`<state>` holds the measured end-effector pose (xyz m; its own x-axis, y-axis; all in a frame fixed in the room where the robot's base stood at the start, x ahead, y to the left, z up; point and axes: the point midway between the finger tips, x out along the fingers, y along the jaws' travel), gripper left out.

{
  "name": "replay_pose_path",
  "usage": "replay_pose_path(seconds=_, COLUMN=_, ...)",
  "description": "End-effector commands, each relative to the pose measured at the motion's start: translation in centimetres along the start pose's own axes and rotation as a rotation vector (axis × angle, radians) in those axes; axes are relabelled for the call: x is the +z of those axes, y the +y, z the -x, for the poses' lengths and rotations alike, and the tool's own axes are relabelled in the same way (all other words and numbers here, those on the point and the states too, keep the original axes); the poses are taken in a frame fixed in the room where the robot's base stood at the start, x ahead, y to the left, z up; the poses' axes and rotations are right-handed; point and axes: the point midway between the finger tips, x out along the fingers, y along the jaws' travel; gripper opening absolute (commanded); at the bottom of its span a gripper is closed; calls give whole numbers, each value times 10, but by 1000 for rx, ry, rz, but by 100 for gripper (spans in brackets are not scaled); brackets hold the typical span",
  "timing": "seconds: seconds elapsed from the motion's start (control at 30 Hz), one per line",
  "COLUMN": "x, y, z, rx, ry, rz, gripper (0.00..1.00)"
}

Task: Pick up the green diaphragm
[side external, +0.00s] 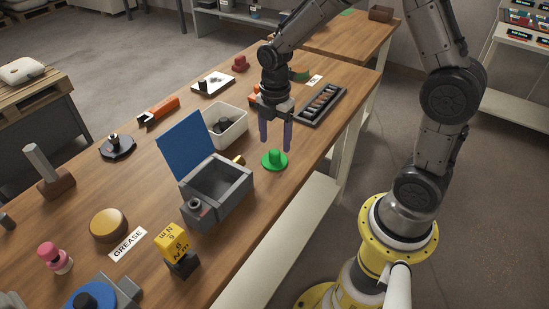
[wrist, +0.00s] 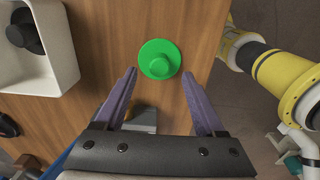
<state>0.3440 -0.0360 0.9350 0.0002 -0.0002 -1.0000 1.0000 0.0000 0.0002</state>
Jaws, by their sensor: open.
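The green diaphragm (side external: 274,160) is a round green disc with a raised knob in its middle. It lies flat on the wooden table near the table's right edge. In the wrist view the green diaphragm (wrist: 160,59) shows whole, just beyond the fingertips and between their lines. My gripper (side external: 276,148) points down above the table, close to the diaphragm, with its two purple fingers spread. In the wrist view my gripper (wrist: 160,72) is open and nothing is between its fingers.
A grey box with a raised blue lid (side external: 186,147) stands left of the diaphragm. A white bin (side external: 224,135) with dark parts is behind it. A black tray of several pieces (side external: 322,104) lies farther back. The table edge (wrist: 222,30) is close on the right.

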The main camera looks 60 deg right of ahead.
Motion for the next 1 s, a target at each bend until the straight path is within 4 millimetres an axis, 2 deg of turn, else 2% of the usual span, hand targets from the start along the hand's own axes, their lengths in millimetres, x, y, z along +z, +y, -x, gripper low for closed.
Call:
replay_pose_path(seconds=0.1, x=-1, y=0, z=-19, rx=-5, ry=0, rz=0, gripper=72)
replay_pose_path(seconds=0.27, x=-1, y=0, z=-38, rx=-3, ry=0, rz=0, gripper=72)
replay_pose_path(seconds=0.57, x=-1, y=0, z=-42, rx=0, ry=0, rz=0, gripper=72)
replay_pose_path(seconds=0.9, x=-1, y=1, z=-42, rx=0, ry=0, rz=0, gripper=12)
replay_pose_path(seconds=0.97, x=-1, y=1, z=-42, rx=0, ry=0, rz=0, gripper=2)
replay_pose_path(seconds=1.0, x=-1, y=1, z=-42, rx=0, ry=0, rz=0, gripper=0)
